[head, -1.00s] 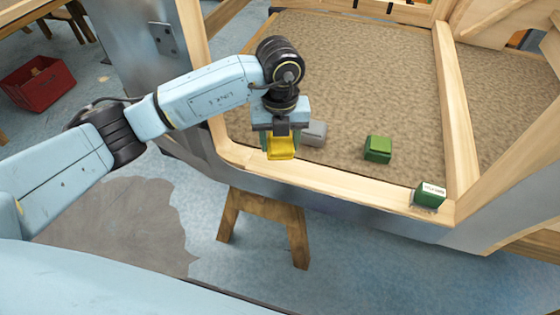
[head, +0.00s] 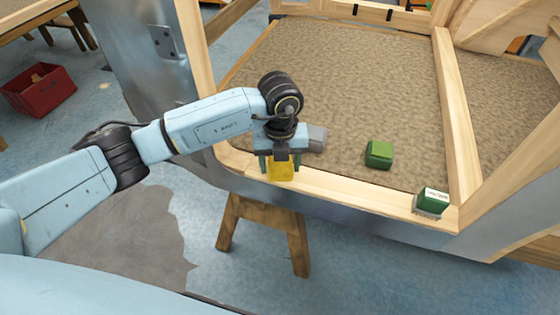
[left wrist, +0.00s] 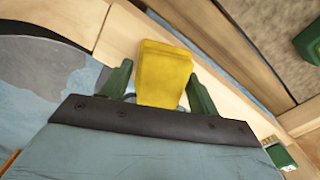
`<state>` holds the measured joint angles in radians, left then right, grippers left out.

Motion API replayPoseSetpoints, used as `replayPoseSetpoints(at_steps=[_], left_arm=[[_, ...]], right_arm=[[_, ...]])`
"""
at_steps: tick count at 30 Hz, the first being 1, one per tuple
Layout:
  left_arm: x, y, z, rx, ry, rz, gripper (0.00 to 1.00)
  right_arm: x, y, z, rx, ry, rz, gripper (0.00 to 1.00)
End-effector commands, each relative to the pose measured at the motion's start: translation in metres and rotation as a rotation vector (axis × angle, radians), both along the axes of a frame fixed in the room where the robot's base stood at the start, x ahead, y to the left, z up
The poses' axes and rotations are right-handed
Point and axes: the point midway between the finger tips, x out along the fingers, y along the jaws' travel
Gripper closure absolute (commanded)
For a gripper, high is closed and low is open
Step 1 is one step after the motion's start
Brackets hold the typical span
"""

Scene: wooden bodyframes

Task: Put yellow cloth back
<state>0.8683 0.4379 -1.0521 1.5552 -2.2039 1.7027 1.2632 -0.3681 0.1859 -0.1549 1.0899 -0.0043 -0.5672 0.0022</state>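The yellow cloth (head: 280,170) is a small folded block. In the head view it hangs below my left gripper (head: 280,164), over the front wooden rail of the bodyframe (head: 350,194). I cannot tell whether the cloth touches the rail. My right gripper is not in view.
A green-and-white box (head: 432,203) stands on the front rail. A wooden trestle (head: 265,222) stands below. A red crate (head: 40,90) is far left.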

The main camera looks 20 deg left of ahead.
Motion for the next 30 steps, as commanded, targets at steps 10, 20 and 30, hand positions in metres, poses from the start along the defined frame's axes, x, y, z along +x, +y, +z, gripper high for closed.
replayPoseSetpoints(at_steps=[10,20,30], left_arm=[[0.0,0.0,0.0,0.0,0.0,0.0,0.26],[0.001,0.0,0.041,-0.001,-0.005,-0.001,0.26],[0.001,0.0,0.108,-0.001,-0.004,-0.001,0.26]], right_arm=[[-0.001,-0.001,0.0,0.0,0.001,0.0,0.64],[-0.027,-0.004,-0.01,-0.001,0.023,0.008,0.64],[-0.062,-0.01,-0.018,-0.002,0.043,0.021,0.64]])
